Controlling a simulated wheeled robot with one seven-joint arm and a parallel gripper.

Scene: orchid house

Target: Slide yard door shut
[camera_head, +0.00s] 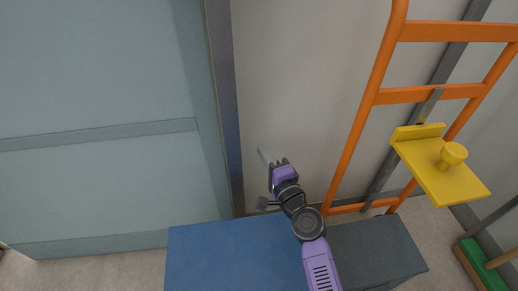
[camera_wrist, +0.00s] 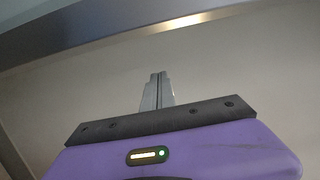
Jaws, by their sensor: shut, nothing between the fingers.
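A large pale teal panel (camera_head: 100,190), which looks like the yard door, fills the left of the head view. It has a horizontal cross rail and a lower rail near the floor. A grey metal post (camera_head: 224,90) runs along its right edge. My gripper (camera_head: 264,153) is to the right of this post, in front of a plain pale wall, apart from the teal panel. Its fingers are shut together and empty, and they also show in the wrist view (camera_wrist: 157,76). A grey metal bar (camera_wrist: 110,32) crosses the top of the wrist view beyond the fingertips. No door handle is clear.
An orange tubular frame (camera_head: 375,78) like a hand truck stands against the wall to the right of my gripper. A yellow plate with a knob (camera_head: 442,172) is in front of it. A green broom head (camera_head: 484,265) lies at the far right. Floor shows at lower left.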

